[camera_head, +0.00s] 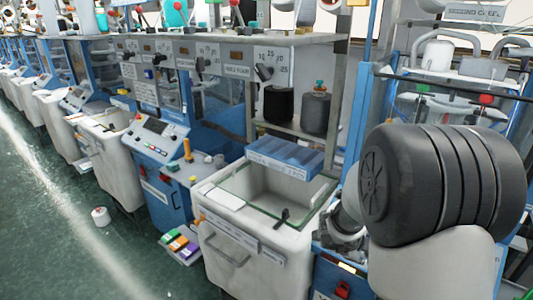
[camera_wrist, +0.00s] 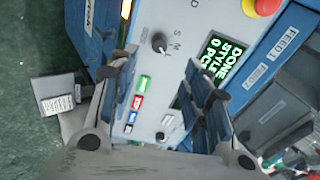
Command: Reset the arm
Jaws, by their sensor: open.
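My gripper (camera_wrist: 157,68) is open in the wrist view, with its two dark fingers apart and nothing seen between them. Beyond the fingers is a pale control panel (camera_wrist: 180,18) with a dark knob (camera_wrist: 159,42), a lit display (camera_wrist: 222,58) with green text, and a column of coloured buttons (camera_wrist: 137,103). In the head view my arm fills the right side, with a large dark joint and a white link. My gripper's fingers cannot be made out clearly there.
A white bin (camera_head: 225,262) with a glass-edged top and a blue tray (camera_head: 285,158) stand close left of my arm. A red button (camera_wrist: 268,5) is at the panel's corner. The green aisle floor (camera_head: 45,220) is mostly clear.

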